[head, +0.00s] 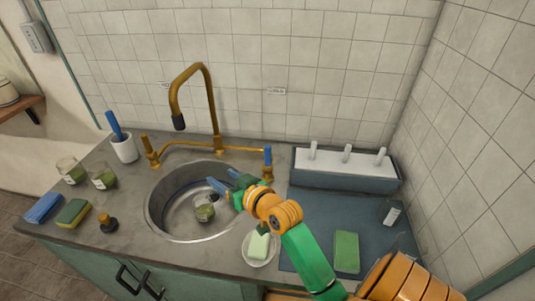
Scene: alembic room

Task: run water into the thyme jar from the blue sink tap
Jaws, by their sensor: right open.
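A small glass jar with green contents (205,209) sits in the round metal sink (151,212), below the tap spout. No label that I can read shows on it, so I cannot confirm that it is the thyme jar. The brass tap (211,98) arches over the sink, and no water shows. Its blue handle (267,157) stands upright at the right; the other handle (148,150) is at the left. My right gripper (222,180) is open and empty over the sink's right part, above the jar and left of the blue handle. My left gripper is out of view.
Two similar jars (72,171) (103,178) stand on the left counter by a white cup with a blue-handled brush (123,149). Sponges (43,208) (73,213) and a dark stopper (108,223) lie in front. A soap dish (260,260) and a dark rack (345,178) are at right.

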